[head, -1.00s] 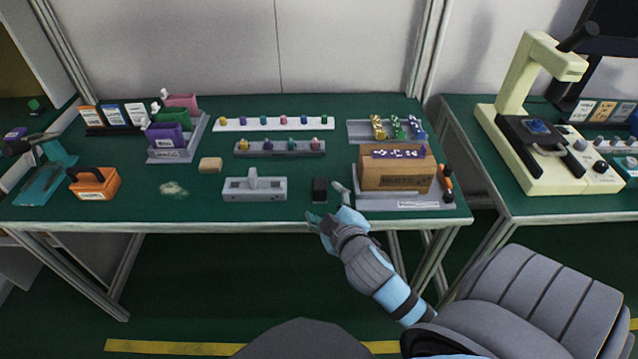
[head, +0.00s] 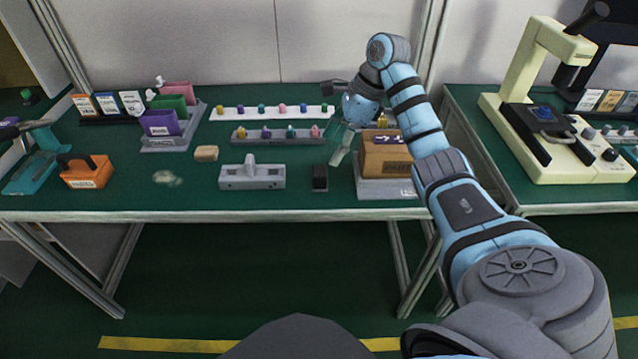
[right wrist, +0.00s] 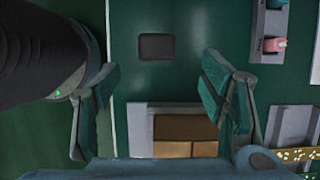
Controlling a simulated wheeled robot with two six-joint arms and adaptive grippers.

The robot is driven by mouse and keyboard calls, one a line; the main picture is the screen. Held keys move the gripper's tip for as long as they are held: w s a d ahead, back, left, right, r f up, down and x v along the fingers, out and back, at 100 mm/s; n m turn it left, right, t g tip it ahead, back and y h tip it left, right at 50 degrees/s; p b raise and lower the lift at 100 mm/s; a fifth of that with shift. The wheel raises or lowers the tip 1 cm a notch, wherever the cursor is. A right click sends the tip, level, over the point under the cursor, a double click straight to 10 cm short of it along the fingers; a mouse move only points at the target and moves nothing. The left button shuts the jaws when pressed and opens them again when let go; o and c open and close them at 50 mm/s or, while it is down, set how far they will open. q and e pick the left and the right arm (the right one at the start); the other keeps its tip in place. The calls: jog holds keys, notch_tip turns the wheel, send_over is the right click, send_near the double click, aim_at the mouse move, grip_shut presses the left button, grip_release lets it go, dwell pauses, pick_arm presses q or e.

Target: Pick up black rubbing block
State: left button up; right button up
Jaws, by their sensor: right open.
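The black rubbing block (head: 320,178) stands on the green bench near its front edge, right of the grey T-handled block. It also shows in the right wrist view (right wrist: 157,47) as a dark rounded rectangle, beyond the fingertips and between their lines. My right gripper (head: 337,132) is open and empty, raised above the bench behind and slightly right of the block, not touching it. In the right wrist view its two fingers (right wrist: 157,82) are spread wide on either side. My left gripper is not in view.
A cardboard box (head: 384,158) on a grey tray stands right of the block, partly hidden by my right arm. The grey T-handled block (head: 252,178) lies to its left. A grey rack of coloured pegs (head: 280,135) is behind. The bench's front edge is close.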

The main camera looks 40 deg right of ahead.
aim_at(318, 170)
jog(key=x, duration=0.4)
jog(key=shift+w+f+b, duration=0.15)
jog(key=shift+f+b, duration=0.15)
jog(key=x, duration=0.2)
jog(key=b+x, duration=0.1)
jog(key=x, duration=0.1)
jog(key=shift+a+f, duration=0.1)
jog(key=shift+a, duration=0.2)
jog(key=c, duration=1.3)
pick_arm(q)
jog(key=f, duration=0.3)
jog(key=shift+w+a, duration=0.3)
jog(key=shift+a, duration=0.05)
